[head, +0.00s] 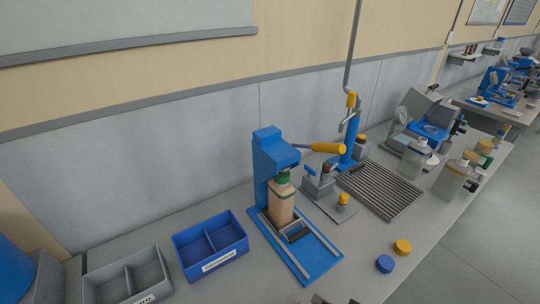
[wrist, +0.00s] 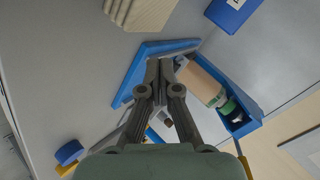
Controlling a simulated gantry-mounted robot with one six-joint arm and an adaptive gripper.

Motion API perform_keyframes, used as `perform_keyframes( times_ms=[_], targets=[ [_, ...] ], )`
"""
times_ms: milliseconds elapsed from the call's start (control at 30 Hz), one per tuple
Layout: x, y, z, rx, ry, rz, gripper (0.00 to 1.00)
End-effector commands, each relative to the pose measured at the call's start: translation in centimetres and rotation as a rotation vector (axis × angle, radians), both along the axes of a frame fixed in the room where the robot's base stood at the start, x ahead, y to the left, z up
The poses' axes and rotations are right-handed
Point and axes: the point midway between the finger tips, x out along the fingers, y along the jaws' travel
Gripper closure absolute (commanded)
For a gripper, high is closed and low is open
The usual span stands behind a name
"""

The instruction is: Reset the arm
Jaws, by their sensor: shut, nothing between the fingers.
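My gripper (wrist: 160,64) is in the wrist view with its two dark fingers together and nothing between them. It points over the blue base of a bench press (head: 268,165), which also shows in the wrist view (wrist: 245,117). A tan bottle with a green top (head: 281,204) stands upright under the press head, and it shows in the wrist view too (wrist: 201,82). The fingers look apart from the bottle; their height above the base is hard to tell. In the head view I cannot make out my gripper clearly.
A blue two-part bin (head: 209,262) and a grey bin (head: 125,284) stand left of the press. A blue cap (head: 385,264) and a yellow cap (head: 403,247) lie to its right. A grated tray (head: 380,190) is behind. A beige ridged block (wrist: 140,12) is near the wrist view's top.

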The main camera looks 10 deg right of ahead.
Motion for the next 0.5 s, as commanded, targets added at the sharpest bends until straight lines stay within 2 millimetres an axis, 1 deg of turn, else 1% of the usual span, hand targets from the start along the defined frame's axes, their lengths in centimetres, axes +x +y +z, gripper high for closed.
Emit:
perform_keyframes(
  times_ms=[33, 133, 200, 267, 300, 367, 400, 467, 500],
  targets=[
    [0.4, 2.4, 0.8, -0.09, -0.014, 0.035, 1.0],
    [0.4, 6.4, 2.9, -0.286, -0.056, 0.078, 1.0],
    [0.0, 8.9, 4.9, -0.418, -0.101, 0.095, 1.0],
    [-0.6, 10.9, 6.9, -0.519, -0.149, 0.102, 1.0],
    [-1.2, 12.2, 8.3, -0.581, -0.182, 0.102, 1.0],
    [-2.2, 13.7, 10.5, -0.665, -0.237, 0.094, 1.0],
    [-3.1, 14.6, 12.0, -0.714, -0.275, 0.086, 1.0],
    [-4.5, 15.8, 14.2, -0.777, -0.33, 0.069, 1.0],
    [-5.5, 16.4, 15.7, -0.813, -0.367, 0.054, 1.0]
  ],
)
